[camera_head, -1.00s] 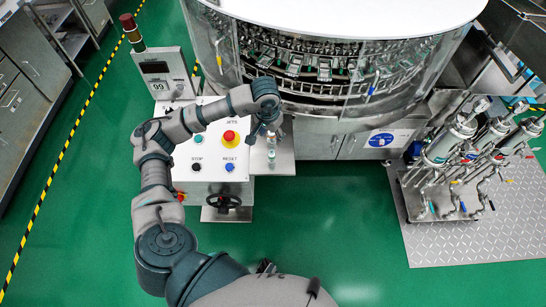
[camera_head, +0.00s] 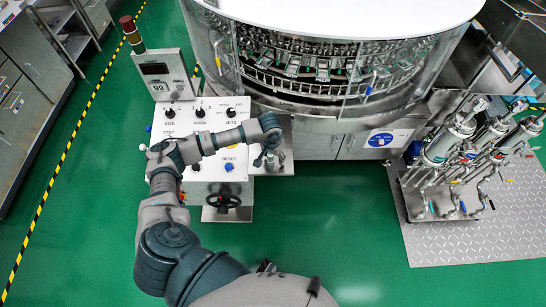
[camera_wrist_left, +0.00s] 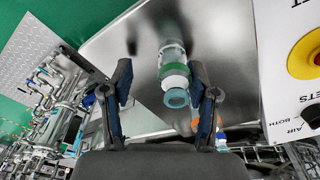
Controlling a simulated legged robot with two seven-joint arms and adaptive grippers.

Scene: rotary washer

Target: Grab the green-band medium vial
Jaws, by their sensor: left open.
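The green-band vial (camera_wrist_left: 175,72) shows in the left wrist view, a clear vial with a green band and a teal end, over a grey metal surface (camera_wrist_left: 225,45). My left gripper (camera_wrist_left: 161,72) is open, its two dark fingers on either side of the vial in the picture, nearer the right finger. I see no grip on it. In the head view my left gripper (camera_head: 264,157) is over the small metal shelf (camera_head: 284,166) beside the control panel, and hides most of what stands there. My right gripper is not in view.
An orange-banded item (camera_wrist_left: 195,124) is partly hidden behind the right finger. The control panel (camera_head: 205,172) stands left of the shelf, under my forearm. The round washer (camera_head: 335,75) rises behind. A pump rig (camera_head: 465,150) stands right, with open green floor before it.

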